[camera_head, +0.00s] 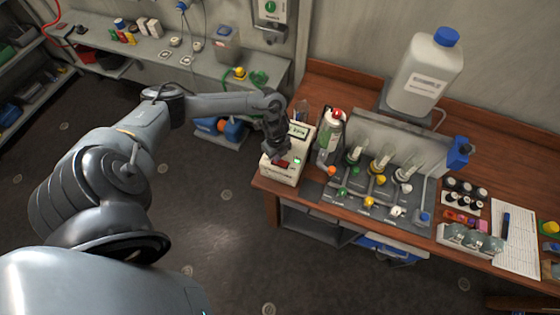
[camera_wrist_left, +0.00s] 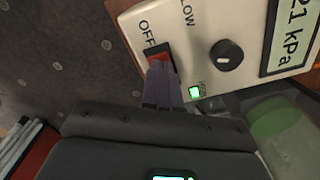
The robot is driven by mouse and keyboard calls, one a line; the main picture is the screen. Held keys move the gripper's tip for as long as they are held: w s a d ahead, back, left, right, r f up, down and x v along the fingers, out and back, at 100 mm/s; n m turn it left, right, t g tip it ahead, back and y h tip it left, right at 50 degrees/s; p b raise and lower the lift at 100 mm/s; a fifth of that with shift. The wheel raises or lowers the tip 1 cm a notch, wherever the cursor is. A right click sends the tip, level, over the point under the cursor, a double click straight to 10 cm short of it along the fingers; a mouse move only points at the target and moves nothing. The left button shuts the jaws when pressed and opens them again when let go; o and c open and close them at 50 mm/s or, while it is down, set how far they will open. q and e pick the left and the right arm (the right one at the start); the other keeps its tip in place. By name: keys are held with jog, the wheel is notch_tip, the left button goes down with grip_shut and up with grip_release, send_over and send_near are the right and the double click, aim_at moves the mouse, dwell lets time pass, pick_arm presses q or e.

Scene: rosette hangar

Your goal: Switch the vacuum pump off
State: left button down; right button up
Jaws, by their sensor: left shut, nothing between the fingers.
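The vacuum pump (camera_head: 273,172) is a cream box at the left end of the wooden bench. Its panel (camera_wrist_left: 205,22) fills the top of the left wrist view. It carries a red rocker switch (camera_wrist_left: 157,53) beside the word OFF, a dark knob (camera_wrist_left: 226,55), a lit green lamp (camera_wrist_left: 194,92) and a display (camera_wrist_left: 295,38) reading "21 kPa", cut off at the edge. My left gripper (camera_wrist_left: 158,68) is shut and empty, its fingertips at the red switch and covering part of it. Whether they touch or press it I cannot tell. My right gripper is not in view.
Right of the pump stand a spray can (camera_head: 331,135) and a rack of flasks with coloured knobs (camera_head: 372,190). A large white jug (camera_head: 423,72) stands behind. A blue pump-like device (camera_head: 222,128) sits low behind my left arm. Open floor lies below the bench.

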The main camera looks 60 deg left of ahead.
pick_arm(q)
jog(key=shift+f+b, duration=0.4)
jog(key=shift+f, duration=0.2)
jog(key=shift+r, duration=0.1)
notch_tip(320, 180, up, 7)
jog(key=p, duration=0.7)
jog(key=shift+s, duration=0.1)
dwell(0.6)
